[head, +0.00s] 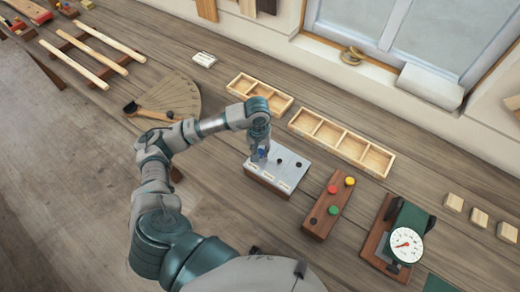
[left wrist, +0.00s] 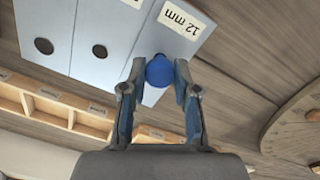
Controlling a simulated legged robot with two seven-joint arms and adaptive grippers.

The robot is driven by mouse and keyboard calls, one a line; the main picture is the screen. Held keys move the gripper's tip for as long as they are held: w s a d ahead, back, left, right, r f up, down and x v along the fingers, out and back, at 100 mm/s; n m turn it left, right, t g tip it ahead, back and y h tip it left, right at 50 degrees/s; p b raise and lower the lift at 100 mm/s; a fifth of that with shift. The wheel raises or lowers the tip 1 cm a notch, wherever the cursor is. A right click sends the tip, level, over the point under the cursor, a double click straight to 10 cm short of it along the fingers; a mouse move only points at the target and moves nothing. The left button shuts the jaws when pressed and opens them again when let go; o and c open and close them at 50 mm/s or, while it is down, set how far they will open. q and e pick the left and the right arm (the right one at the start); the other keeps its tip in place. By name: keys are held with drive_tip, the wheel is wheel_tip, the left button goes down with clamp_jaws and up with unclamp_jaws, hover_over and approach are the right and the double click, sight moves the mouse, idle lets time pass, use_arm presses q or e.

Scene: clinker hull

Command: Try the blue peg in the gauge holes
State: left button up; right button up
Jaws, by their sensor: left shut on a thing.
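The gauge block (head: 287,174) is a pale metal plate with dark holes on a wooden base, mid-bench in the head view. In the left wrist view the gauge plate (left wrist: 85,35) shows two open holes and a "12 mm" label. My left gripper (head: 259,157) is over the plate's left end, shut on the blue peg (head: 263,153). The peg's round blue head (left wrist: 159,71) sits between the fingertips (left wrist: 159,85), in line with the 12 mm label. The hole there is hidden, so I cannot tell whether the peg is in it. My right gripper is out of view.
A wooden peg rack (head: 322,220) with red, yellow and green pegs stands to the right. A dial gauge (head: 404,245) is beyond it. Divided wooden trays (head: 342,141) lie behind the gauge block. A fan-shaped board (head: 177,97) lies to the left.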

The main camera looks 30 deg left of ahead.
use_arm(q)
drive_tip(key=shift+r, duration=0.15)
idle(0.4)
drive_tip(key=shift+r+p, duration=1.2)
drive_tip(key=shift+r, duration=1.3)
